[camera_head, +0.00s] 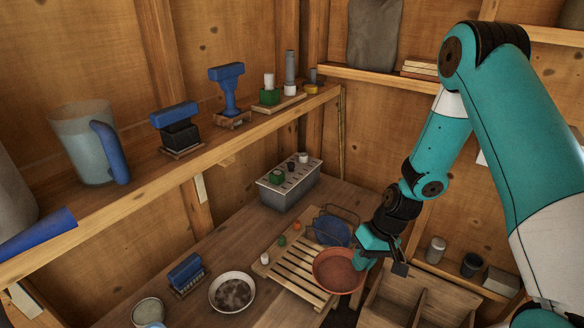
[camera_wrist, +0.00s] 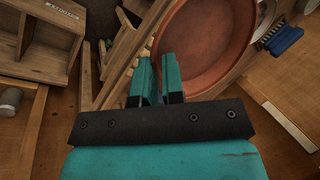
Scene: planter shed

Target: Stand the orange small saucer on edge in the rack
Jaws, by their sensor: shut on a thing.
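The orange saucer (camera_head: 338,271) is a round, shallow terracotta-coloured dish. My gripper (camera_head: 362,262) is shut on its right rim and holds it over the right end of a slatted wooden board. In the wrist view the saucer (camera_wrist: 207,42) fills the upper middle, with its near rim between the fingers of my gripper (camera_wrist: 166,62). Its open face shows in the head view. A dark wire rack (camera_head: 345,211) stands just behind it, with a blue round saucer (camera_head: 331,231) in it. The saucer and gripper hide part of the rack's front.
The slatted board (camera_head: 292,275) carries small coloured items. A soil-filled bowl (camera_head: 232,293) and a blue brush (camera_head: 186,272) are to the left. A grey box (camera_head: 289,187) stands behind. A wooden divided crate (camera_head: 392,306) is at the lower right. A shelf overhangs the left bench.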

